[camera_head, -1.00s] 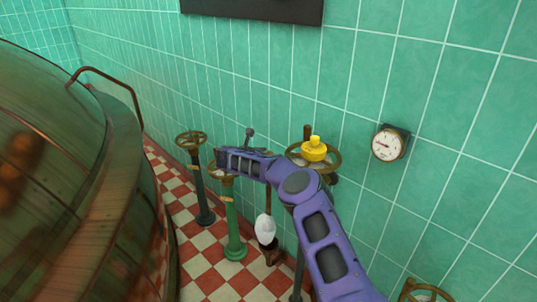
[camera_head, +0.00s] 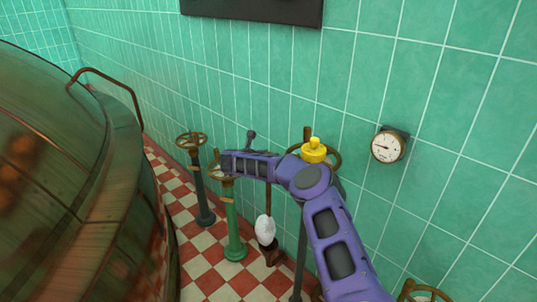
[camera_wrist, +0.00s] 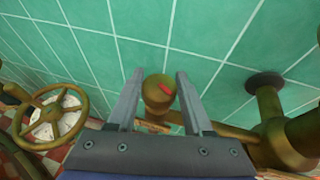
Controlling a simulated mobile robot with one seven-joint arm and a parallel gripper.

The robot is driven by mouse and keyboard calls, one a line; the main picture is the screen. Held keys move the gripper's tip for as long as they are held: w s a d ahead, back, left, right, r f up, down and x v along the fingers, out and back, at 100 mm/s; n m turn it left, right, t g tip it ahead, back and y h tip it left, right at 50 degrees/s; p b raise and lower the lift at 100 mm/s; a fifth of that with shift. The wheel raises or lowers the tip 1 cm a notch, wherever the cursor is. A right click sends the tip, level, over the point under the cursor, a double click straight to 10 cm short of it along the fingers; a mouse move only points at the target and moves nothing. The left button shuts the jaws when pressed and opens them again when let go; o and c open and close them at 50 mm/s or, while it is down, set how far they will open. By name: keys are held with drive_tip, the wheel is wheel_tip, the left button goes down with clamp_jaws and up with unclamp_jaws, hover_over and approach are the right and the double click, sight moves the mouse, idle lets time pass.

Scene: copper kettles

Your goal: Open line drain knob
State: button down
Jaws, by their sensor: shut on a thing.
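In the wrist view, a round brass knob (camera_wrist: 157,88) with a small red mark stands between the two grey fingers of my gripper (camera_wrist: 159,92). The gripper is shut on this knob, with the fingers on either side of it. The knob's lower part is hidden by the gripper body. In the head view, my purple arm reaches left across the valves, and neither my fingertips nor the knob can be made out.
A brass handwheel (camera_wrist: 48,118) is at left in the wrist view; a brass pipe (camera_wrist: 275,125) enters the wall at right. In the head view, a green valve column (camera_head: 232,225), a yellow knob-like piece (camera_head: 314,149) and a gauge (camera_head: 388,146) are near my arm. A large kettle (camera_head: 70,200) fills the left.

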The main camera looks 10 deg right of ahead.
drive_tip(key=n+t+y, duration=0.1)
drive_tip(key=n+y, duration=0.1)
drive_tip(key=shift+d+n+t+y, duration=0.1)
drive_tip(key=shift+n+t+y, duration=0.3)
drive_tip(key=shift+n+t+y+b, duration=0.35)
drive_tip(key=shift+n+t+y, duration=0.25)
drive_tip(key=shift+n+y, duration=1.3)
drive_tip(key=shift+c, duration=1.5)
unclamp_jaws()
drive_tip(key=p+v, duration=0.1)
drive_tip(key=v, duration=1.6)
drive_tip(key=shift+s, duration=0.3)
